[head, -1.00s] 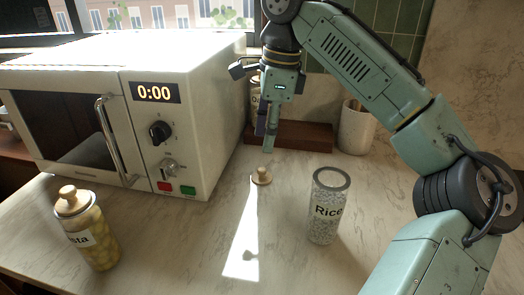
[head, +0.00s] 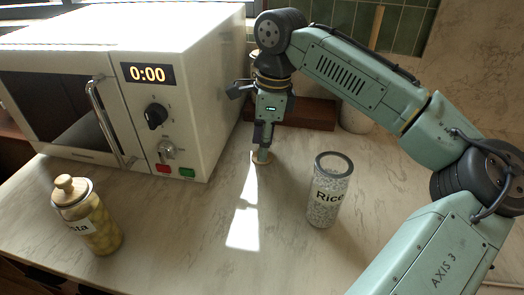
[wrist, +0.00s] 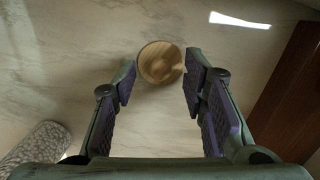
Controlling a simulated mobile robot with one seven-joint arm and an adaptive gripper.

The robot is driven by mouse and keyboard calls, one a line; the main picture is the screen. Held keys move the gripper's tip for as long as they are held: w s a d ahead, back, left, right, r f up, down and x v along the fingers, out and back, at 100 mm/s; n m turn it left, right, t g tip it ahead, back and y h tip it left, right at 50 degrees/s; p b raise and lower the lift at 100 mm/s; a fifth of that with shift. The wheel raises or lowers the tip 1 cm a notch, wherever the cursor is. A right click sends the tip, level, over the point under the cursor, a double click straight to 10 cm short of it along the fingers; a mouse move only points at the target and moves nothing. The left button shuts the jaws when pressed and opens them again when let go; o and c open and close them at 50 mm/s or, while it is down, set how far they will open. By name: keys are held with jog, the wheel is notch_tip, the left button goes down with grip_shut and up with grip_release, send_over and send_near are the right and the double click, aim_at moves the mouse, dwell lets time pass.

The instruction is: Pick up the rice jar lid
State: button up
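The rice jar lid is a small round wooden lid (head: 261,158) with a knob, lying on the counter between the microwave and the rice jar. My gripper (head: 262,150) points down right at it and partly hides it in the head view. In the wrist view the lid (wrist: 160,62) shows between and just ahead of the two fingertips (wrist: 160,86).
A white microwave (head: 200,90) stands close on the left. A pasta jar with its wooden lid on (head: 92,225) is at front left. A dark wooden block (head: 308,112) and a pale crock (head: 355,118) are behind. The counter's front middle is clear.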

jog(key=shift+f, duration=0.55)
jog(key=c, duration=0.9)
jog(key=shift+o, duration=0.2)
